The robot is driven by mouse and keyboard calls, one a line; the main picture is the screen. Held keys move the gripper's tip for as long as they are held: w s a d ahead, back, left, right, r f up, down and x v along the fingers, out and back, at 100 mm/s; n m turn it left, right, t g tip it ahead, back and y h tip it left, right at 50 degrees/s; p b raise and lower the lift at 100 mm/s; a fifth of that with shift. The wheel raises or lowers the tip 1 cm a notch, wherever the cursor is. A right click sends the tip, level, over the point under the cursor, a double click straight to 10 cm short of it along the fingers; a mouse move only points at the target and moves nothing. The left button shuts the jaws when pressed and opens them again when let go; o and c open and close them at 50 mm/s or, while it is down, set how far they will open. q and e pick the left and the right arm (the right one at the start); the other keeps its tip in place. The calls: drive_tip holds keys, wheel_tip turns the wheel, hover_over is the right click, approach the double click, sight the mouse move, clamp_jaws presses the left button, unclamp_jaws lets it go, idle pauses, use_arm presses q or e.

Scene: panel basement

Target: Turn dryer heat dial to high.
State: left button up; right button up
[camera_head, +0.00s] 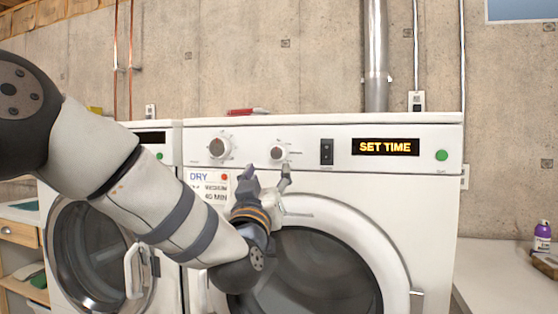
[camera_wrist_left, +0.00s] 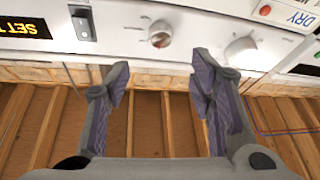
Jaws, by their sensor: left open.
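The white dryer (camera_head: 420,200) has two round dials on its front panel, a left dial (camera_head: 218,148) and a right dial (camera_head: 278,153). I cannot read which one is the heat dial, and their settings are too small to tell. My left gripper (camera_head: 268,176) is open and empty just below the right dial. In the left wrist view, the open fingers of the gripper (camera_wrist_left: 159,76) point at the right dial (camera_wrist_left: 160,35), with a gap between them and it. The left dial (camera_wrist_left: 240,50) shows beyond one finger. My right gripper is out of view.
The panel also has a dark switch (camera_head: 326,151), a "SET TIME" display (camera_head: 385,147) and a green button (camera_head: 441,155). A "DRY" card (camera_head: 205,180) is on the dryer front. A red marker (camera_head: 245,112) lies on top. A second white machine (camera_head: 95,255) stands left.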

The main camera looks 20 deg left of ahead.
sight(276, 153)
use_arm(q)
drive_tip(key=x, duration=0.9)
drive_tip(key=shift+w+f, duration=0.15)
drive_tip(key=shift+f, duration=0.15)
drive_tip(key=shift+w+r, duration=0.25)
drive_tip(key=shift+w, duration=0.05)
drive_tip(key=shift+r, duration=0.1)
drive_tip(key=shift+s, duration=0.1)
drive_tip(key=c, duration=1.2)
